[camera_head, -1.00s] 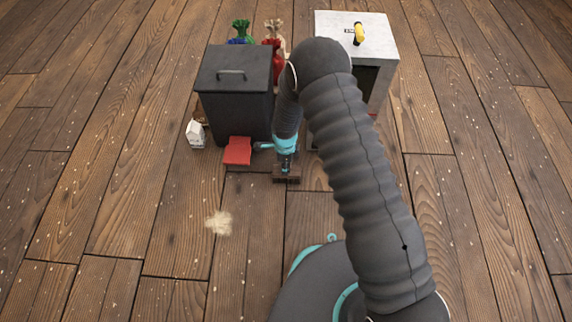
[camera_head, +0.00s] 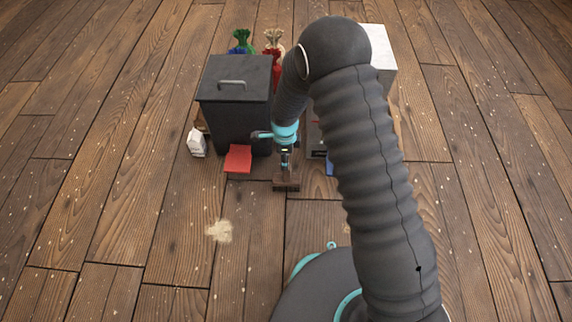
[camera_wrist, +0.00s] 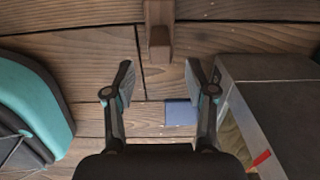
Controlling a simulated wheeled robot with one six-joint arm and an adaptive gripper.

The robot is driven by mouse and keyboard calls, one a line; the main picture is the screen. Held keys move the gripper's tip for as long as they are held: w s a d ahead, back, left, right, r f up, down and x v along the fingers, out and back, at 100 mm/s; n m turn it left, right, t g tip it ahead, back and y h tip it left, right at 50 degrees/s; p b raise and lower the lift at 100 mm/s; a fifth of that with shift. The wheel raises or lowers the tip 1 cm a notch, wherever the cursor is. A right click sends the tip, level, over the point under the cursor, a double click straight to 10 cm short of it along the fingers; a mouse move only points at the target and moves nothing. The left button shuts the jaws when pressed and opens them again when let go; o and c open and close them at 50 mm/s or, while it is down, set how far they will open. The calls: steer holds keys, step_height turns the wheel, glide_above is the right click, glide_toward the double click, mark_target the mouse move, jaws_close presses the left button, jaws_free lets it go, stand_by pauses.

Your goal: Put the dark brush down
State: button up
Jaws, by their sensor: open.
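The dark brush (camera_head: 286,184) is a brown wooden block with a handle, and it looks to rest on the plank floor. In the wrist view its brown handle (camera_wrist: 159,38) shows at the top middle, just beyond and between the fingertips. My gripper (camera_wrist: 160,77) is open, its two fingers spread wide with nothing between them. In the head view my gripper (camera_head: 285,165) is right above the brush; whether they touch there I cannot tell.
A black lidded bin (camera_head: 236,95) stands behind left, with a red piece (camera_head: 238,158) before it and a white carton (camera_head: 196,142) beside it. A pale cabinet (camera_head: 382,47) is partly hidden by my arm. A blue piece (camera_head: 330,166) and beige pile (camera_head: 219,231) lie on the floor.

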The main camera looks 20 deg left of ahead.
steer(key=shift+r, duration=1.2)
steer(key=d+r+n+t, duration=0.1)
steer(key=d+r+n, duration=0.1)
steer(key=d+r, duration=0.5)
steer(key=d+r+n+t, duration=0.15)
steer(key=d+r, duration=0.25)
steer(key=r, duration=0.7)
steer(key=d+r+n, duration=0.3)
steer(key=d+r, duration=0.2)
steer(key=r, duration=0.4)
steer(key=s+d+r+n+t, duration=0.1)
steer(key=s+d+r+n, duration=0.2)
steer(key=s, duration=0.4)
steer(key=s+d+r+n+t, duration=0.1)
steer(key=s+d+r+n, duration=0.1)
steer(key=s+d+r, duration=0.4)
steer(key=s+d+r+n+t, duration=0.1)
steer(key=s+d+r+n, duration=0.2)
steer(key=s+d, duration=0.4)
steer(key=shift+s+r+n, duration=0.35)
steer(key=shift+s+r, duration=0.45)
step_height(320, 180, up, 4)
steer(key=p, duration=0.4)
steer(key=shift+r, duration=0.2)
